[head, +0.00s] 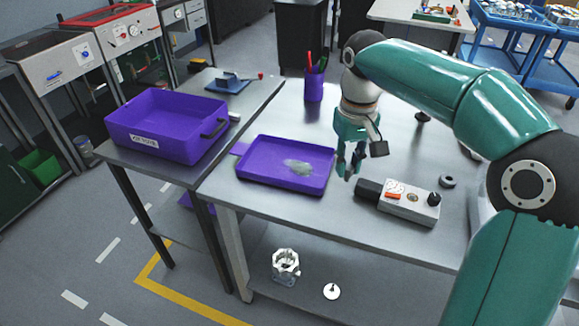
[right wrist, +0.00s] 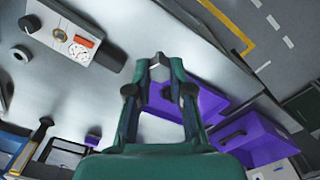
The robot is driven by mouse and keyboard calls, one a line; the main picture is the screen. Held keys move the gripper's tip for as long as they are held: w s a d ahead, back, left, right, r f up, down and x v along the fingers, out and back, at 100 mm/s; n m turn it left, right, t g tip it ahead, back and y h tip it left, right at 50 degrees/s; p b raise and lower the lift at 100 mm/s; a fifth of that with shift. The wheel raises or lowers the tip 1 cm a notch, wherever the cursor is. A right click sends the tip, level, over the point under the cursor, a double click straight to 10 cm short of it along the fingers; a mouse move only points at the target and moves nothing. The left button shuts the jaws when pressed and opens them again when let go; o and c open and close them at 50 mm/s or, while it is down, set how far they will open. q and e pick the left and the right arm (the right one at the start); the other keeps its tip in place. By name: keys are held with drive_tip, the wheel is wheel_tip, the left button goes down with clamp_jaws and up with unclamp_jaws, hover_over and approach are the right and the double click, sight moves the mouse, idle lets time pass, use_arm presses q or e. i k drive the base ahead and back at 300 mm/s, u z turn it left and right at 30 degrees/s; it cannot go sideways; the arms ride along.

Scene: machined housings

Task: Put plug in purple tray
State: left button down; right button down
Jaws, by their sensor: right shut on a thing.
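The purple tray (head: 262,172) lies flat on the metal table, with a pale grey patch on its floor. In the right wrist view the purple tray (right wrist: 214,100) shows behind the fingers. My right gripper (head: 347,173) points down just right of the tray's right edge, apart from it. In the right wrist view my right gripper (right wrist: 158,75) is shut on a small grey metallic piece, which looks like the plug (right wrist: 158,67). It is mostly hidden between the fingertips. My left gripper is out of view.
A grey control box (head: 410,203) with an orange switch and a dark ring (head: 447,181) lie right of the gripper. A purple pen cup (head: 314,88) stands behind. A deep purple bin (head: 160,145) sits on the left table. A metal housing (head: 286,265) lies below.

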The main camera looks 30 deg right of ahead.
sight(287, 165)
drive_tip(key=z, duration=0.05)
drive_tip(key=i, duration=0.95)
drive_tip(key=u, duration=0.1)
